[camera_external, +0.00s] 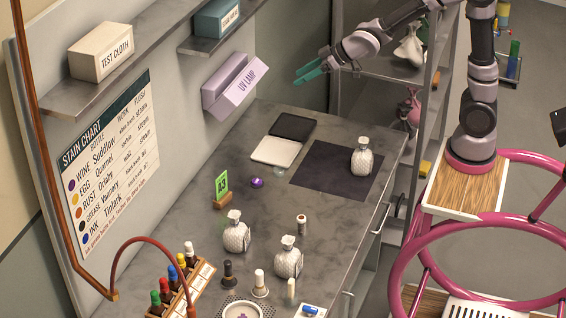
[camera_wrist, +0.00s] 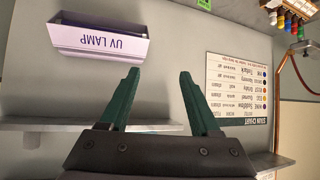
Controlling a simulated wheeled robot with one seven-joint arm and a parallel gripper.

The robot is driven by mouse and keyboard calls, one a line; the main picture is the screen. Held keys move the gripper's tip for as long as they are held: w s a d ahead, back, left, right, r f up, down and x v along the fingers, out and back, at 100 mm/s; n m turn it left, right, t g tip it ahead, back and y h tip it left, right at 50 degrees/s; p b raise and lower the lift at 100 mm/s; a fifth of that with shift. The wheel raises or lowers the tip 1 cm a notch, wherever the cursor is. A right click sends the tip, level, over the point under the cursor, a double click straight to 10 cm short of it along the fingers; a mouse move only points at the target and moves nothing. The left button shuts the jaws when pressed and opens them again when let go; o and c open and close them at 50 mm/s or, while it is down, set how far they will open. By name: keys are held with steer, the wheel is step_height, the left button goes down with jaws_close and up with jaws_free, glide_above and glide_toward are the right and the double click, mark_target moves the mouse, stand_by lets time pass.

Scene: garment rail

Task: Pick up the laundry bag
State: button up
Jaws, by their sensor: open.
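Several pale, tied-neck bags are in the external view. One bag (camera_external: 362,160) stands on the dark mat at the counter's right. Two more, a left one (camera_external: 236,236) and a right one (camera_external: 288,260), stand nearer the front. A whitish bundle (camera_external: 409,48) and a pink one (camera_external: 412,108) are on the rack; I cannot tell which item is the laundry bag. My gripper (camera_external: 311,71) is open and empty, high above the back of the counter; its green fingers (camera_wrist: 160,80) are spread in the wrist view, with no bag between them.
The UV lamp holder (camera_external: 231,86) is on the wall close left of my gripper, also in the wrist view (camera_wrist: 98,42). A dark mat (camera_external: 315,168), a tray (camera_external: 276,151), a green tag (camera_external: 221,187) and bottles (camera_external: 180,270) occupy the counter. A shelf (camera_external: 150,45) juts above it.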

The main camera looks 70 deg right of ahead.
steer(key=w+a+f+n+y, duration=0.2)
steer(key=w+a+f, duration=0.3)
steer(key=a+f, duration=0.15)
steer(key=n+y, duration=0.4)
steer(key=y, duration=0.2)
glide_toward(226, 232)
steer(key=w+d+r, duration=0.4)
steer(key=d+r, duration=0.3)
steer(key=r, duration=0.2)
steer(key=a+f+y, duration=0.1)
steer(key=a+f, duration=0.1)
steer(key=a, duration=0.1)
steer(key=a+f+n+y, duration=0.1)
steer(key=a+f, duration=0.1)
steer(key=a, duration=0.1)
steer(key=s+a+f+y, duration=0.1)
steer(key=a+f, duration=0.1)
steer(key=a, duration=0.1)
steer(key=shift+a+f+n+t, duration=0.3)
steer(key=shift+a+f, duration=0.05)
steer(key=shift+f, duration=0.05)
steer(key=x, duration=0.5)
steer(key=shift+w+a+r, duration=0.1)
steer(key=shift+w+a, duration=0.05)
steer(key=shift+w, duration=0.2)
jaws_close()
